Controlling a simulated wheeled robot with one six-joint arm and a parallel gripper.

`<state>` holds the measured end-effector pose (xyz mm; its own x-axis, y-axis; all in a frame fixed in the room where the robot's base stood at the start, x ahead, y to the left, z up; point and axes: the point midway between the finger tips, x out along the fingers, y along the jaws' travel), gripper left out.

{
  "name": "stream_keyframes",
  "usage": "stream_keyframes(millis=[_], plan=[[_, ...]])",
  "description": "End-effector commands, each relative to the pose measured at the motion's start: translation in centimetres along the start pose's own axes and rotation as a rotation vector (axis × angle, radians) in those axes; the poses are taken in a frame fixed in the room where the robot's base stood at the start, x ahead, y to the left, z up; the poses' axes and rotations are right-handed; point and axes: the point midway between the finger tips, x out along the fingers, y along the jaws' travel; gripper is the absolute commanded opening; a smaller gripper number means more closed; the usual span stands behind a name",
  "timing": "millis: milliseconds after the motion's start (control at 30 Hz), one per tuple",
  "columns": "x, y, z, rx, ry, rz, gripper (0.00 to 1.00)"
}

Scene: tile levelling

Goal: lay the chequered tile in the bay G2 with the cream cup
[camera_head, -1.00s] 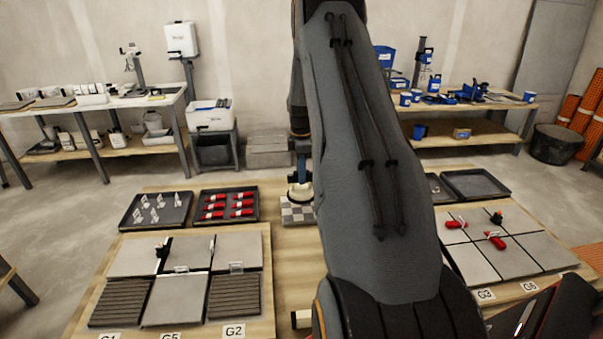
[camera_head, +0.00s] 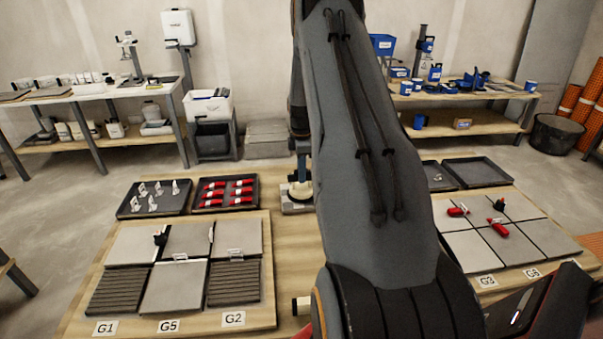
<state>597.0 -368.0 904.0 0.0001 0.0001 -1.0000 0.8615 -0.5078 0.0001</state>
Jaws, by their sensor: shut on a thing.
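My gripper (camera_head: 300,148) is partly hidden by my arm and points down at the back middle of the wooden board. It is shut on the cream cup (camera_head: 299,190), whose blue-grey stem shows above a round cream base. The chequered tile (camera_head: 294,211) is directly under the cup; its right part is hidden by my arm, and its pattern hardly shows. I cannot tell whether the tile is clear of the board. Bay G2 (camera_head: 233,284), behind its label (camera_head: 233,319), shows a dark ribbed bed with no tile on it.
Grey tiles (camera_head: 172,287) lie around G2, with small clips at the joints. Another ribbed bay is at G1 (camera_head: 118,290). Trays of clips (camera_head: 153,200) and red wedges (camera_head: 226,197) stand behind. A second tile panel (camera_head: 477,252) with red wedges is at the right.

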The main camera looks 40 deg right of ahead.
Motion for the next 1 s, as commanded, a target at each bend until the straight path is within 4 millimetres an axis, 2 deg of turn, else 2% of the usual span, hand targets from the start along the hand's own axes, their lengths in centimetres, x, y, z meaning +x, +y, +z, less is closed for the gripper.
stream_keyframes(millis=[633,667,767,800,1000], plan=[[0.31,0.04,0.00,0.000,0.000,0.001,0.00],[0.31,0.04,0.00,0.000,0.000,0.001,0.19],[0.31,0.04,0.00,0.000,0.000,0.001,0.36],[0.32,0.03,0.00,0.000,0.000,0.001,0.39],[0.41,-0.04,-0.01,0.000,0.000,-0.001,0.39]])
